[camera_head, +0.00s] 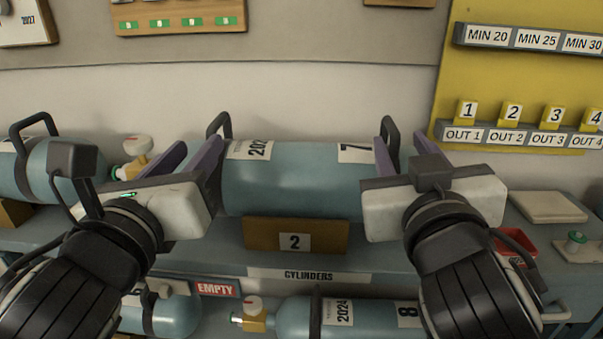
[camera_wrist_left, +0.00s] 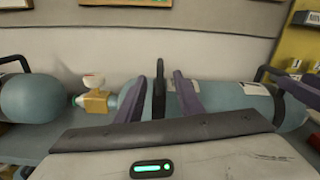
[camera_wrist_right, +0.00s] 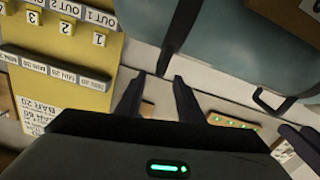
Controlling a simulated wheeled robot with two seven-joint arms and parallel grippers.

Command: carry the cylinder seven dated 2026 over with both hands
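The blue cylinder seven (camera_head: 300,185) lies sideways on the shelf, behind a wooden block numbered 2 (camera_head: 295,236). Its labels show a 7 and a year starting 202; the last digit is hard to read. A dark handle stands at each end. My left gripper (camera_head: 198,147) is at the left end, fingers apart, with the left handle (camera_wrist_left: 158,88) showing between them in the left wrist view. My right gripper (camera_head: 400,137) is at the right end, also open. In the right wrist view the right handle (camera_wrist_right: 180,28) lies just ahead of its fingers; contact cannot be told.
Another blue cylinder (camera_head: 70,170) lies at left on the same shelf. Cylinder 8 (camera_head: 370,316) and one near the EMPTY sign (camera_head: 216,289) lie below. At right are a yellow panel (camera_head: 500,90), a red tray (camera_head: 515,242) and a pale block (camera_head: 547,206).

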